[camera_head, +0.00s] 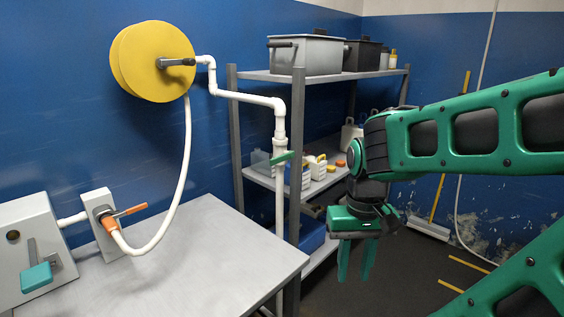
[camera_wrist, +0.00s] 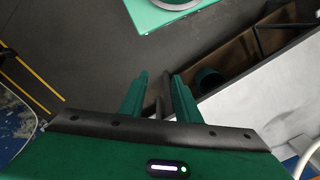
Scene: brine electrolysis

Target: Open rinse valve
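A white pipe (camera_head: 281,190) stands upright in front of the shelf and carries a valve with a green lever handle (camera_head: 283,158), tilted slightly up to the right. A second valve with an orange handle (camera_head: 130,210) sits on a grey plate at the left wall. Which one is the rinse valve is not labelled. My gripper (camera_head: 354,276) hangs fingers down, right of and below the green handle, apart from both valves. In the wrist view my gripper (camera_wrist: 159,84) shows a gap between its fingers, with nothing held.
A grey table (camera_head: 190,262) fills the lower left. A grey box with a teal lever (camera_head: 37,277) stands at the left. A yellow hose reel (camera_head: 150,62) hangs on the blue wall. A metal shelf (camera_head: 298,110) holds bins and bottles. Dark floor is clear below my gripper.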

